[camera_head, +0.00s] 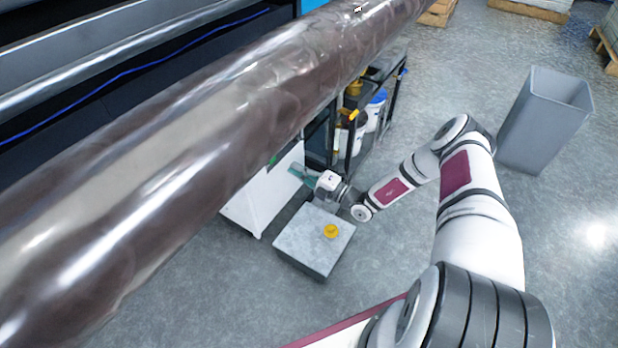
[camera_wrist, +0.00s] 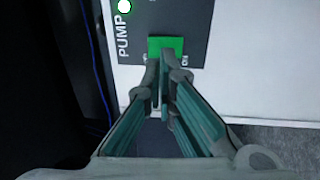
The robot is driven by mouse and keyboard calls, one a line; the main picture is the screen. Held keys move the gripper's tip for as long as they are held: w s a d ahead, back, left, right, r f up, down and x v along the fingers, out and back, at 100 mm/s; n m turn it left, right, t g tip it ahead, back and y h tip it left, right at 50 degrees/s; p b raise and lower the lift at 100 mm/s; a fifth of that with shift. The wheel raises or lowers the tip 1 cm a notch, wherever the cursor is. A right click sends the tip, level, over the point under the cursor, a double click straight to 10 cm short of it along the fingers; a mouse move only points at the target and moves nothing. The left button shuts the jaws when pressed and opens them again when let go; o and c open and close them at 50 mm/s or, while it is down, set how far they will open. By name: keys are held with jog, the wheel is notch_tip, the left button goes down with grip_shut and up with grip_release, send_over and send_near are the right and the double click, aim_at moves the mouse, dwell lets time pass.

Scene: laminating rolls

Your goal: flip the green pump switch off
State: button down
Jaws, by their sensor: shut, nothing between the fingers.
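The green pump switch (camera_wrist: 166,46) shows in the wrist view on a dark panel (camera_wrist: 188,22) marked "PUMP", with a lit lamp (camera_wrist: 124,6) at the upper left. My gripper (camera_wrist: 163,62) is shut and empty, its fingertips at the lower edge of the switch and partly over the labels below it. I cannot tell whether the tips touch it. In the head view my gripper (camera_head: 293,168) reaches to the white cabinet (camera_head: 262,203). The switch's face is hard to make out there.
A large dark roll (camera_head: 200,140) crosses the head view above the cabinet. A grey block (camera_head: 308,245) with a yellow object (camera_head: 330,231) stands in front of the cabinet. A shelf with buckets (camera_head: 375,108) is behind my gripper. A grey bin (camera_head: 545,118) stands at the right on open floor.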

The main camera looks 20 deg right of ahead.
jog(key=b+x, duration=0.1)
jog(key=x, duration=0.5)
jog(key=shift+w+b, duration=0.2)
jog(key=shift+b, duration=0.15)
jog(key=shift+a, duration=0.15)
jog(key=s+d+r+p, duration=0.2)
jog(key=s+d+p, duration=0.3)
jog(key=s+d, duration=0.3)
jog(key=s, duration=0.3)
jog(key=shift+g+h, duration=0.3)
jog(key=shift+g, duration=0.1)
jog(key=shift+r, duration=0.1)
jog(key=shift+w, duration=0.1)
